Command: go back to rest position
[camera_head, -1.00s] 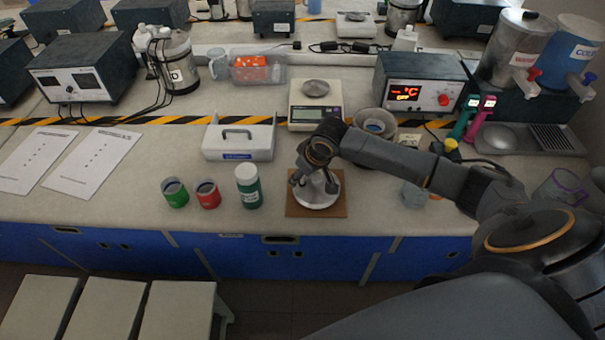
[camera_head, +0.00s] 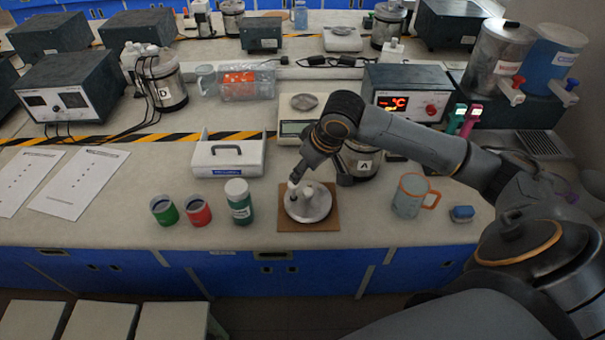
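My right arm (camera_head: 410,135) reaches in from the right over the bench. Its gripper (camera_head: 295,186) points down just above a round silver metal piece with a raised middle (camera_head: 312,207), which lies on a square brown board (camera_head: 296,226). The fingers are small and seen edge-on, so their opening and any contact with the metal piece cannot be told. My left gripper is not in view.
Left of the board stand a white-capped green bottle (camera_head: 239,203), a red cup (camera_head: 198,211) and a green cup (camera_head: 164,212). A mug with orange trim (camera_head: 408,197) and a blue block (camera_head: 461,213) are at right. A scale (camera_head: 293,131) stands behind.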

